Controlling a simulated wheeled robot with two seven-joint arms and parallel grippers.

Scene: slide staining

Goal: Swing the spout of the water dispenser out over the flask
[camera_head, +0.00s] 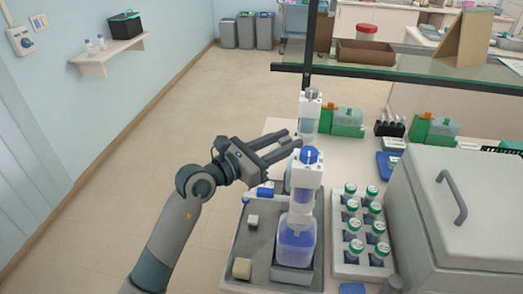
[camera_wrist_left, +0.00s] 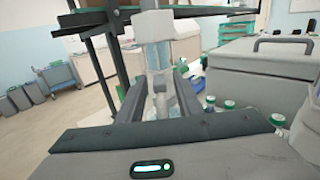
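A white dispenser head with a blue cap (camera_head: 309,156) stands upright over a clear, blue-tinted bottle (camera_head: 296,246) on the grey tray. A small blue and white part (camera_head: 260,191) juts out to the left below my gripper; I cannot tell whether it is the spout. No separate flask can be made out with certainty. My left gripper (camera_head: 292,145) is open, its fingers pointing right just behind the blue cap. In the left wrist view, a white and clear upright column (camera_wrist_left: 158,62) shows beyond the gap between the fingers (camera_wrist_left: 160,88). My right gripper is out of view.
A second dispenser with a grey cap (camera_head: 311,92) stands behind. A rack of green-capped bottles (camera_head: 341,270) and a large grey lidded box (camera_head: 425,215) are on the right.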

